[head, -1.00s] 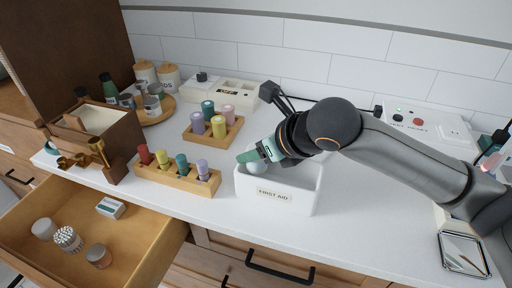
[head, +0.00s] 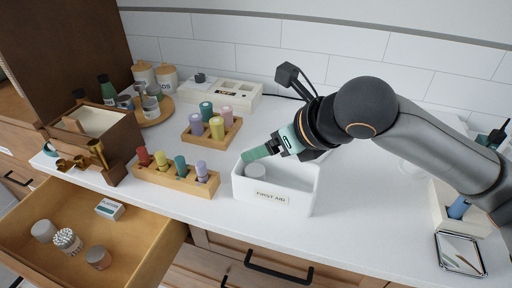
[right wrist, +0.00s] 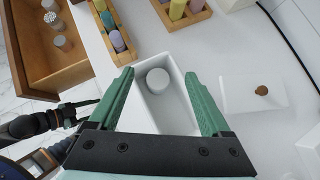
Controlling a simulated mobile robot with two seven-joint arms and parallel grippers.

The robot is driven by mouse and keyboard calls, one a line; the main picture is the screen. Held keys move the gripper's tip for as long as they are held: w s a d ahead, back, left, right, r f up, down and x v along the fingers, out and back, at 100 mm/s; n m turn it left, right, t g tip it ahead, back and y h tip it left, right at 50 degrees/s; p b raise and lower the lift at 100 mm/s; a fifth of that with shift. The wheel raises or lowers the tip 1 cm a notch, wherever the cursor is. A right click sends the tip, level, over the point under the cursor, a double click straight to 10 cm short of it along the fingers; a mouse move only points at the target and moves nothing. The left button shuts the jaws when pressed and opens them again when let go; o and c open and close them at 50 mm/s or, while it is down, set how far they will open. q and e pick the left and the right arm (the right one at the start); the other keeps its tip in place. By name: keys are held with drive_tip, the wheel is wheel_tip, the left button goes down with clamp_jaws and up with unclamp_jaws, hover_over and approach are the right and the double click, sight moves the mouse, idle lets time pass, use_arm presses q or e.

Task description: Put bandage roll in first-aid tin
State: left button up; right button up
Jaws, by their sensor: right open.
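The first-aid tin (head: 272,196) is a white open box labelled FIRST AID at the counter's front; it also shows in the right wrist view (right wrist: 170,122). A pale round roll, seemingly the bandage roll (head: 256,170), lies inside the tin at its left end; in the right wrist view (right wrist: 157,80) it shows whole, touching neither finger. My right gripper (head: 262,150) is above the tin. In the right wrist view the green fingers (right wrist: 165,84) are spread wide with nothing between them.
A white lid with a brown knob (right wrist: 257,92) lies beside the tin. Wooden racks of coloured rolls (head: 178,180) stand left of it. An open drawer (head: 150,235) with jars and a small box juts out at front left.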

drive_tip(key=v, duration=0.6)
drive_tip(key=shift+s+r+p, duration=0.2)
drive_tip(key=shift+r+p, duration=0.15)
drive_tip(key=shift+p, duration=0.1)
drive_tip(key=shift+d, duration=0.1)
